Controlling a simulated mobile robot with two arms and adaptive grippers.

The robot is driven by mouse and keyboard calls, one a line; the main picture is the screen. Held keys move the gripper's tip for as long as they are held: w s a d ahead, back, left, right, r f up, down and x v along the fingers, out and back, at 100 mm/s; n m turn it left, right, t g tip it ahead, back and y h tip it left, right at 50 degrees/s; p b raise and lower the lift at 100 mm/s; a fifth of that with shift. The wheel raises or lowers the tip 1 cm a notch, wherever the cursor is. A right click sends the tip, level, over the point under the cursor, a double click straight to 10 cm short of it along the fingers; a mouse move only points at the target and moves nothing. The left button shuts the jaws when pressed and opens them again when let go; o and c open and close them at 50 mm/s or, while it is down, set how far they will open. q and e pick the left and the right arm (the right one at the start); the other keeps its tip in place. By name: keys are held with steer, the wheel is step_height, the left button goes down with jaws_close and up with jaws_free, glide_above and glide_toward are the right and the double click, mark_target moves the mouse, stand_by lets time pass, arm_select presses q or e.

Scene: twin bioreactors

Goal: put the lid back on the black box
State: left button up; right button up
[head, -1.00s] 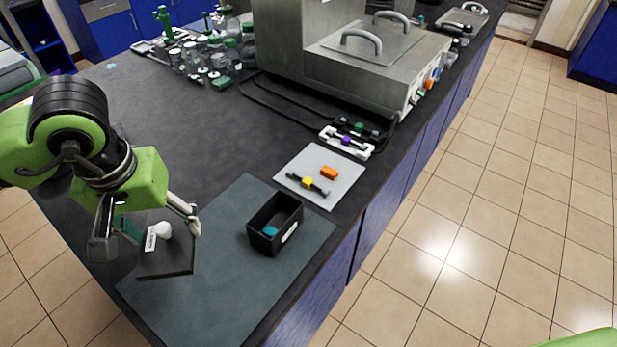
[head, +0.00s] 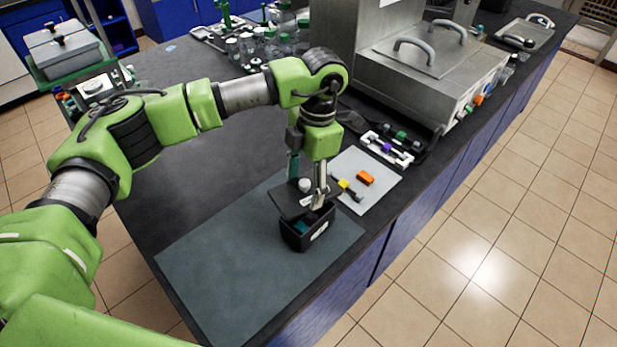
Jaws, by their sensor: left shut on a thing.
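The black box (head: 307,238) stands on the grey-green mat (head: 235,262), with a pale label on its side. Something teal (head: 300,227) shows inside its opening. My left gripper (head: 306,186) is shut on the white knob of the dark flat lid (head: 288,204). The lid is over the back-left part of the box, and the front part of the opening is still uncovered. I cannot tell whether the lid touches the rim. The gripper hides part of the lid. My right gripper is not in view.
Just behind the box lies a pale board (head: 378,188) with an orange block (head: 365,178) and a yellow-and-black piece (head: 347,187). A white rack (head: 387,149) and a steel bath (head: 430,75) stand farther back. The mat is clear left of the box.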

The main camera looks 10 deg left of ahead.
mark_target(308, 197)
arm_select(q)
steer(key=n, duration=0.2)
steer(key=shift+w+d+f+n, duration=0.2)
steer(key=shift+w+f+n, duration=0.05)
steer(key=shift+w+n, duration=0.1)
steer(key=shift+f+n, duration=0.2)
steer(key=shift+n, duration=0.05)
steer(key=shift+h, duration=0.3)
steer(key=shift+f+b, duration=1.15)
steer(key=shift+f, duration=1.25)
steer(key=shift+w+f+b, duration=0.1)
steer(key=shift+f+b, duration=0.5)
steer(key=shift+f, duration=0.15)
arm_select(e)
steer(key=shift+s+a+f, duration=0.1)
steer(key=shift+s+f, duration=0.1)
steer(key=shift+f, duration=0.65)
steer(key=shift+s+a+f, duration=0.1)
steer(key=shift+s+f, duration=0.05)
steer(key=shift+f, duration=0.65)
arm_select(q)
steer(key=shift+r, duration=0.1)
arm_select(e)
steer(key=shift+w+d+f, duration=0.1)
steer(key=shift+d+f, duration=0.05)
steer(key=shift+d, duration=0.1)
arm_select(q)
steer(key=shift+b, duration=0.4)
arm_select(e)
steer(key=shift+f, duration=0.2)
